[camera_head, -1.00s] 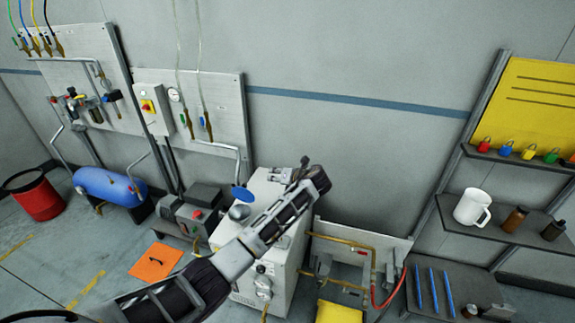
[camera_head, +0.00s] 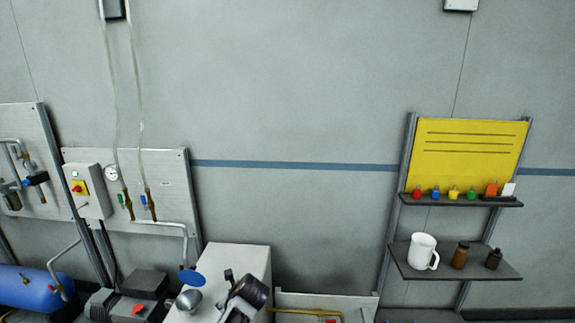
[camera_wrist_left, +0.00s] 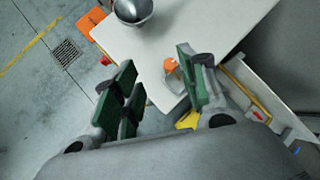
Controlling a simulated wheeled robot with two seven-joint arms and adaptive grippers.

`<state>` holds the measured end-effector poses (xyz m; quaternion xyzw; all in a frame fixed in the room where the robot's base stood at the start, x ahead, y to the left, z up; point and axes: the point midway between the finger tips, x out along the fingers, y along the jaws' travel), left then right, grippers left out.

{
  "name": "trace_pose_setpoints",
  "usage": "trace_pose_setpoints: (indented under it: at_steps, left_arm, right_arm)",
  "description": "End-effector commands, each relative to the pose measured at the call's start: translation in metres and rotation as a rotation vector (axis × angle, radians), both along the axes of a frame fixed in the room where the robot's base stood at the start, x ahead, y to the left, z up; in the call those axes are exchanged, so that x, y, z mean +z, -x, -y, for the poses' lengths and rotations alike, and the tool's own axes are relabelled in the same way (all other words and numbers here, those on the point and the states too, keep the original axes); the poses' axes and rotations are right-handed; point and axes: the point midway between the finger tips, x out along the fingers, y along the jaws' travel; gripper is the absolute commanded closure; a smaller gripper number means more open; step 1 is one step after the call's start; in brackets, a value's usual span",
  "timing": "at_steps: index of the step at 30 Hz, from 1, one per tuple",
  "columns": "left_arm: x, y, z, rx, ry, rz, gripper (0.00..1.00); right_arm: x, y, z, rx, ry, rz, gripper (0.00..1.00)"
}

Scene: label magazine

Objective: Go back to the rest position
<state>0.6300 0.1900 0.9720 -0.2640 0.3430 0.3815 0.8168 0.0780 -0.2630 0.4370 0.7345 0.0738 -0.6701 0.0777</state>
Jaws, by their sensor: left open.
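My left gripper (camera_wrist_left: 156,92) is open in the left wrist view. Its green-padded fingers are spread apart with nothing held between them. Below the fingers are the edge of a white cabinet (camera_wrist_left: 195,28) and a small orange-topped part (camera_wrist_left: 171,67). In the head view only a piece of my left arm shows, low in front of the cabinet (camera_head: 243,262); the fingers are not clear there. My right gripper is in neither current view.
A shelf (camera_head: 420,267) at right holds a white jug (camera_head: 422,251) and two bottles.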

Motion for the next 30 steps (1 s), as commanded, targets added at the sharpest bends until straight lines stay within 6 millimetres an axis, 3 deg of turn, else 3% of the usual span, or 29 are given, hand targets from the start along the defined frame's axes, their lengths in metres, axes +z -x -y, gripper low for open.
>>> trace_pose_setpoints:
  at_steps: [12, 30]
  left_arm:
    - [-0.034, 0.078, -0.003, 0.370, 0.366, 0.098, 0.57]
    - [-0.043, 0.187, -0.016, 0.976, 0.786, 0.204, 0.57]
  right_arm:
    - [0.000, 0.000, 0.000, 0.000, 0.000, 0.000, 0.60]
    - [0.000, 0.000, 0.000, 0.001, 0.000, 0.000, 0.60]
